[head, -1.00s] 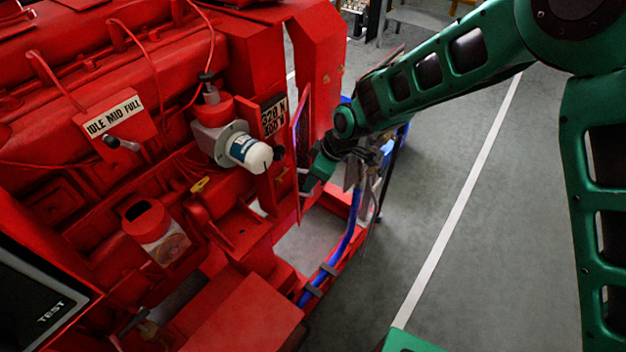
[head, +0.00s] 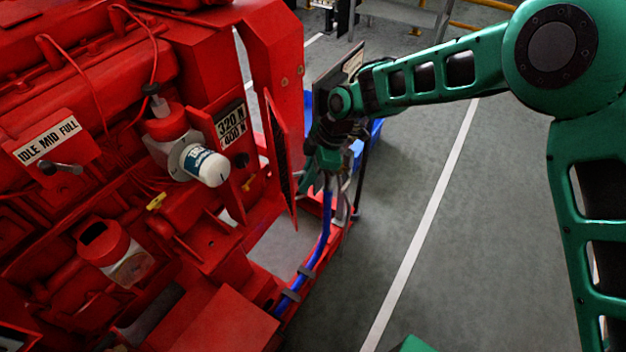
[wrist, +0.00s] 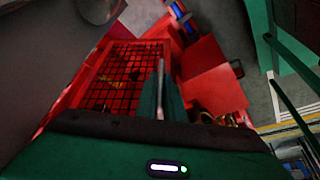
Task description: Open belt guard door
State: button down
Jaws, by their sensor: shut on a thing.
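The belt guard door (head: 283,160) is a red-framed mesh panel on the right side of the red pumpset, standing out at an angle from the machine in the head view. Its mesh (wrist: 108,82) fills the left middle of the wrist view. My gripper (head: 306,184) is at the door's outer side, near its free edge. In the wrist view my green fingers (wrist: 160,92) are close together around a thin grey piece, which looks like part of the door. The exact contact is hidden in the head view.
A white filter (head: 204,165) and a lever panel (head: 50,142) stick out of the engine to the left. A blue hose (head: 322,235) runs below my gripper. A tall red guard post (head: 277,70) stands behind the door. The grey floor to the right is clear.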

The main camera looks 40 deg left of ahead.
jog(key=shift+w+d+r, duration=0.1)
jog(key=shift+w, duration=0.5)
jog(key=shift+w+d+r, duration=0.1)
jog(key=shift+w, duration=0.5)
jog(key=c, duration=1.9)
grip_release()
jog(key=shift+o, duration=0.2)
jog(key=shift+f, duration=0.1)
jog(key=shift+d, duration=0.1)
jog(key=v, duration=1)
jog(key=shift+r, duration=0.35)
jog(key=shift+w+d, duration=0.1)
jog(key=shift+w, duration=0.05)
